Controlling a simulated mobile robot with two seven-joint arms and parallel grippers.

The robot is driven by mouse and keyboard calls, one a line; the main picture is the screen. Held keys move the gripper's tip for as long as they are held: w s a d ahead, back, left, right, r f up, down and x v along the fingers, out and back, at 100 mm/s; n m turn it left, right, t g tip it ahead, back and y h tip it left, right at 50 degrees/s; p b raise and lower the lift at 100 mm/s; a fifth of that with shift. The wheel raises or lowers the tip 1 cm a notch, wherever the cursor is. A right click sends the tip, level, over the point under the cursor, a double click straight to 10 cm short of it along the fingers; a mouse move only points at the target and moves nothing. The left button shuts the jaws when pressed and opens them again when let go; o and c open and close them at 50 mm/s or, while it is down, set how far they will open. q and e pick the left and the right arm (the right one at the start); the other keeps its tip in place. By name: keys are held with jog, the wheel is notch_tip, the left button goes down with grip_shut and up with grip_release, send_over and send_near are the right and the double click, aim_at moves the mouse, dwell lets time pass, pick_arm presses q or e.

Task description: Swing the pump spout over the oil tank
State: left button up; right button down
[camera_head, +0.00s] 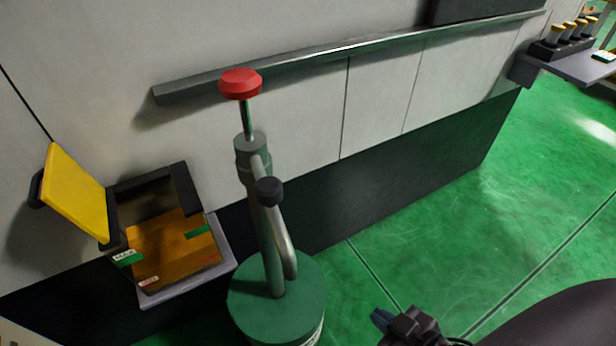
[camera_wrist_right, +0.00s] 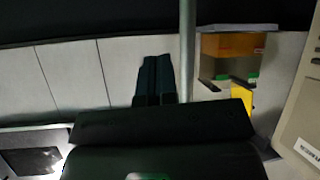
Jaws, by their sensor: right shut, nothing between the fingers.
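The pump stands upright on a green drum (camera_head: 250,305) in the head view, with a red knob (camera_head: 240,84) on top. Its light grey spout (camera_head: 285,245) bends down over the drum lid, with a black cap (camera_head: 268,191) at its upper bend. The oil tank (camera_head: 230,262) is left of the pump, its yellow lid (camera_head: 75,192) raised and amber oil inside. The spout is not over it. My right gripper (camera_head: 381,318) is shut and empty, right of the drum, apart from the pump. The right wrist view shows its fingers (camera_wrist_right: 154,80) beside a grey pipe (camera_wrist_right: 187,45) and the inverted-looking tank (camera_wrist_right: 235,28).
A grey rail (camera_head: 350,48) runs along the pale machine wall behind the pump. A shelf (camera_head: 575,66) with several yellow-topped items is at the upper right. Green floor (camera_head: 470,235) to the right of the pump is clear.

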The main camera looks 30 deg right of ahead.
aim_at(270, 191)
jog(key=w+a+r+n+y+p, duration=0.35)
jog(key=r+y, duration=0.25)
jog(key=r, duration=0.2)
jog(key=w+a+r+n+y+p, duration=0.35)
jog(key=a+r+y, duration=0.2)
jog(key=r, duration=0.25)
pick_arm(q)
notch_tip(270, 191, up, 9)
jog(key=s+n+p, duration=0.1)
jog(key=s+p, duration=0.1)
jog(key=p, duration=0.5)
jog(key=shift+a+t+y, duration=0.3)
jog(key=shift+a, duration=0.15)
pick_arm(e)
jog(key=w+d+r+n+g+y, duration=0.1)
jog(key=d+r+n+g+y, duration=0.2)
jog(key=d+r, duration=1)
jog(key=n+g, duration=0.1)
jog(key=g, duration=0.2)
jog(key=shift+w+r+y, duration=0.25)
jog(key=shift+w+y, duration=0.1)
pick_arm(q)
jog(key=shift+r, duration=0.15)
